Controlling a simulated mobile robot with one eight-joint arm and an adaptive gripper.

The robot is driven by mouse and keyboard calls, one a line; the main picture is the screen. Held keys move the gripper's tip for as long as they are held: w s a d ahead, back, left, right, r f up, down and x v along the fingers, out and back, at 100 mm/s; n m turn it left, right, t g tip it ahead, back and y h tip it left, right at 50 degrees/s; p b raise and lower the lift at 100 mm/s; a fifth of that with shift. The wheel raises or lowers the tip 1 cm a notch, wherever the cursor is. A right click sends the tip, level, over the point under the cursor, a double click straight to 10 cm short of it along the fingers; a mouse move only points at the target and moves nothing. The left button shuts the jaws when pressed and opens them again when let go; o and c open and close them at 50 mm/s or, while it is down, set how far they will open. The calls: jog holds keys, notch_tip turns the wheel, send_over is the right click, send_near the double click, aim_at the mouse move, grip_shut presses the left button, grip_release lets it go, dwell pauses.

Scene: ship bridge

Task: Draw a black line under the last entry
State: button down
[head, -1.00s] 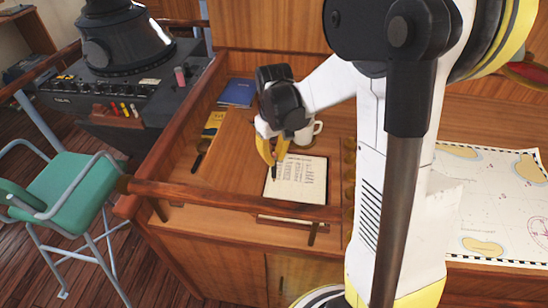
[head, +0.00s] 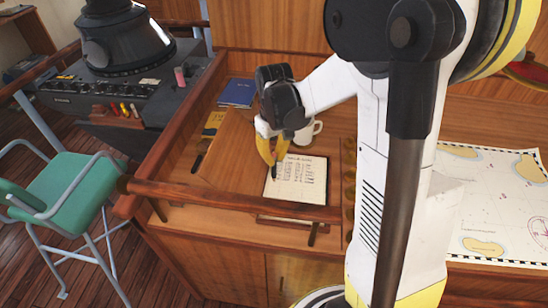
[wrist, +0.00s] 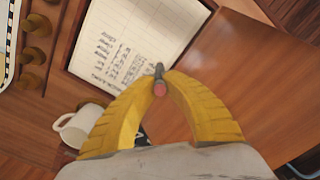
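The open log page (head: 312,172) is white with rows of dark handwriting and lies on the wooden desk. It also shows in the wrist view (wrist: 160,25), with entries near the fingertips and blank ruled paper beyond. My gripper (head: 272,163) is over the page's left part, fingers pointing down.
A white mug (head: 307,132) stands just behind the page. A blue book (head: 237,93) and a yellow book (head: 214,122) lie at the back left. A dark slim object (head: 198,162) lies left of the page. A wooden rail (head: 230,200) runs along the front; a chart (head: 500,205) lies right.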

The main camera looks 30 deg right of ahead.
dwell(0.4)
jog(key=shift+s+d, duration=0.35)
jog(key=shift+d, duration=0.1)
jog(key=shift+d, duration=0.1)
jog(key=shift+s+d, duration=0.3)
jog(key=shift+d, duration=0.1)
jog(key=shift+d, duration=0.1)
jog(key=shift+s+d, duration=0.35)
jog(key=shift+d, duration=0.05)
dwell(0.3)
jog(key=shift+s+d, duration=0.1)
jog(key=shift+s+d, duration=0.25)
jog(key=shift+d, duration=0.1)
jog(key=shift+s+d+b, duration=0.1)
jog(key=shift+d+b, duration=0.05)
jog(key=shift+b, duration=0.15)
